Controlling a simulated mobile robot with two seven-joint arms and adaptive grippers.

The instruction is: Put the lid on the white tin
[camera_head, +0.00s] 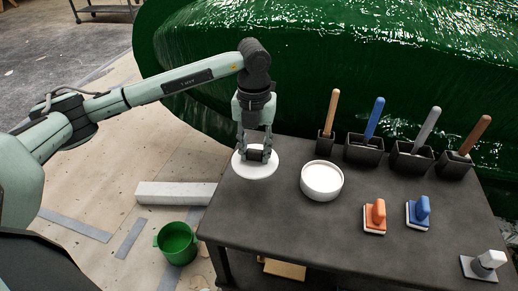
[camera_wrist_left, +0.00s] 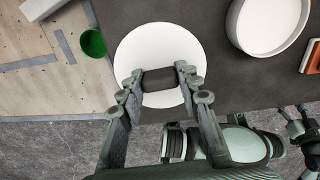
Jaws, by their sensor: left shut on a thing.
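The white lid (camera_head: 243,168) is a flat round disc with a dark knob, at the left end of the dark table. My left gripper (camera_head: 257,153) points down and is shut on the lid's knob. In the left wrist view the lid (camera_wrist_left: 135,48) lies under my left gripper (camera_wrist_left: 160,82), its dark block-shaped knob between the fingers. I cannot tell whether the lid touches the table. The white tin (camera_head: 322,181) stands open and upright to the right of the lid, apart from it. It also shows in the left wrist view (camera_wrist_left: 238,35).
Dark holders with an orange, blue, grey and brown handle line the table's back edge (camera_head: 384,151). An orange block tool (camera_head: 375,217) and a blue one (camera_head: 418,213) lie right of the tin. The green hull (camera_head: 300,75) rises behind. A green bucket (camera_head: 177,243) stands below left.

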